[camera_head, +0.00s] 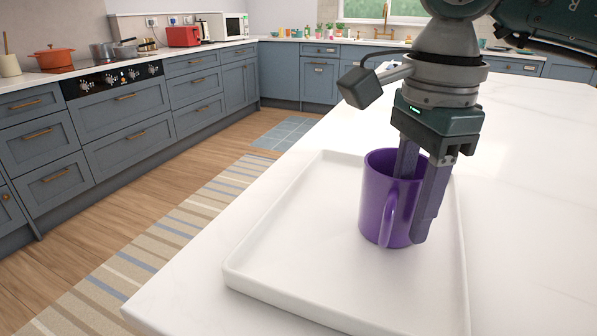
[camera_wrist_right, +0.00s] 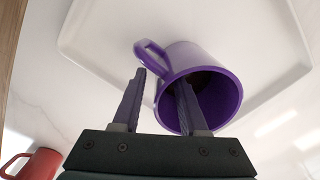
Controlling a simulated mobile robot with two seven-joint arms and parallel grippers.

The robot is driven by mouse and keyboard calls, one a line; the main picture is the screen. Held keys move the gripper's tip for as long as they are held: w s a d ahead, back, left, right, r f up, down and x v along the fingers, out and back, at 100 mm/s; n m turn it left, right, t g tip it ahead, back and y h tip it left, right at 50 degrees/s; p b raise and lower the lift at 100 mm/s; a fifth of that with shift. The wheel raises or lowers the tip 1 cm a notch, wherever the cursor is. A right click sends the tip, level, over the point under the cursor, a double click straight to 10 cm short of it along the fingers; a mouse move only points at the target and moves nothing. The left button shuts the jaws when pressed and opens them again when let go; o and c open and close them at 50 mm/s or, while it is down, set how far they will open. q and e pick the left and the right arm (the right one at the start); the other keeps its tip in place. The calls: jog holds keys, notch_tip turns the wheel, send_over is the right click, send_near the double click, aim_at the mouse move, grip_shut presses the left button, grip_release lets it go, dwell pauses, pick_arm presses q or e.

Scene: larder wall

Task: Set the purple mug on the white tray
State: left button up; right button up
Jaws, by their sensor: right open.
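The purple mug (camera_head: 373,192) stands upright on the white tray (camera_head: 290,285), towards the tray's right side; its handle faces the head camera. My right gripper (camera_head: 412,205) comes down from above and is open. One finger reaches inside the mug and its tip is hidden there. The other finger is outside, beside the mug's right side. In the right wrist view the mug (camera_wrist_right: 205,62) shows its open rim, with one finger in it and one outside near the handle; the gripper (camera_wrist_right: 161,80) is apart at the tips. My left gripper is not in view.
A red mug (camera_wrist_right: 37,163) is at the lower left in the right wrist view. The white counter (camera_head: 535,200) is clear to the tray's right. Its left edge drops to the floor with a striped rug (camera_head: 140,265). Stove and cabinets are far behind.

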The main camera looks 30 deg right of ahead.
notch_tip(320, 180, up, 12)
jog(key=shift+s, duration=0.1)
dwell(0.5)
